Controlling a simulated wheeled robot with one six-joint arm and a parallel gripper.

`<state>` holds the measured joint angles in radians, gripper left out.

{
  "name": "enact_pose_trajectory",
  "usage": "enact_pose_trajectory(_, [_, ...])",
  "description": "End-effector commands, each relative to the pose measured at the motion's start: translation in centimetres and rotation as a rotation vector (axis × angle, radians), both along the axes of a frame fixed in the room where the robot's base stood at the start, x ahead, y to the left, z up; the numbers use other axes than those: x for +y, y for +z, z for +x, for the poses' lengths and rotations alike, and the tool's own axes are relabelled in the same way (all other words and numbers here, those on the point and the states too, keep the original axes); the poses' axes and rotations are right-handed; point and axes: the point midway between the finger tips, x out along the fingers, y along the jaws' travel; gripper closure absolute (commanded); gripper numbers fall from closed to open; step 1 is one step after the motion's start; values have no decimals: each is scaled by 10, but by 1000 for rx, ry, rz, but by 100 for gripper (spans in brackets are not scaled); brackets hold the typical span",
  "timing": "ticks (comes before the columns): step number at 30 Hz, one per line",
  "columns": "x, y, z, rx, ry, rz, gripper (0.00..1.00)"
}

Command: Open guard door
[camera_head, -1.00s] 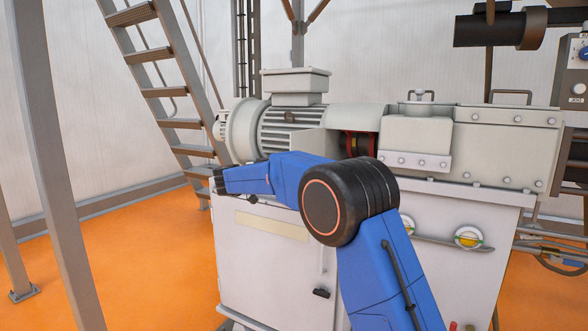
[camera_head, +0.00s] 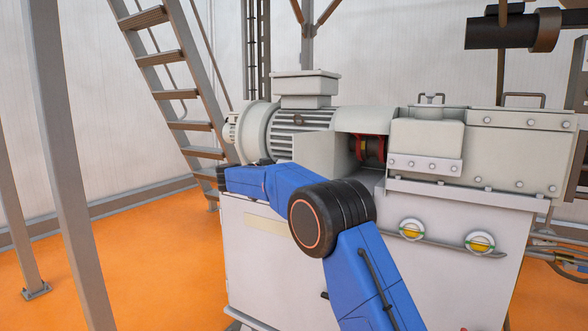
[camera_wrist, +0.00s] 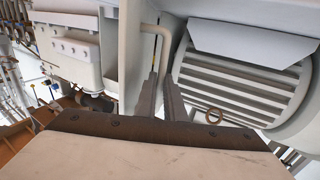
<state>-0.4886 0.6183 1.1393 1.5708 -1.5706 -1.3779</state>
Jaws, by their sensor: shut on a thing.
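The guard door (camera_head: 320,153) is a plain pale panel between the ribbed motor and the gearbox housing. It stands open at an angle beside the opening, where a red coupling (camera_head: 372,150) shows. In the wrist view, a bent rod handle (camera_wrist: 152,34) runs along the pale panel (camera_wrist: 134,55). My gripper (camera_wrist: 163,88) has its two dark fingers closed on the lower part of this handle. In the head view my fingers and the handle are hidden behind my blue arm and the machine parts.
The ribbed motor (camera_head: 300,119) is close to my fingers on the right in the wrist view. The gearbox housing (camera_head: 425,148) stands right of the opening. A light cabinet (camera_head: 262,255) is below. Stairs (camera_head: 178,90) stand behind left; orange floor (camera_head: 150,270) is open at left.

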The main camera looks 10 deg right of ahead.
Motion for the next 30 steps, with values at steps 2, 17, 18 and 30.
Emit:
enact_pose_trajectory(2, [-2, 1, 0, -1, -1, 0, 86])
enact_pose_trajectory(17, [8, 0, -4, 0, 1, 0, 72])
enact_pose_trajectory(18, [12, 0, -6, 0, 2, 0, 72])
enact_pose_trajectory(30, [80, 0, -42, 1, 2, 0, 72])
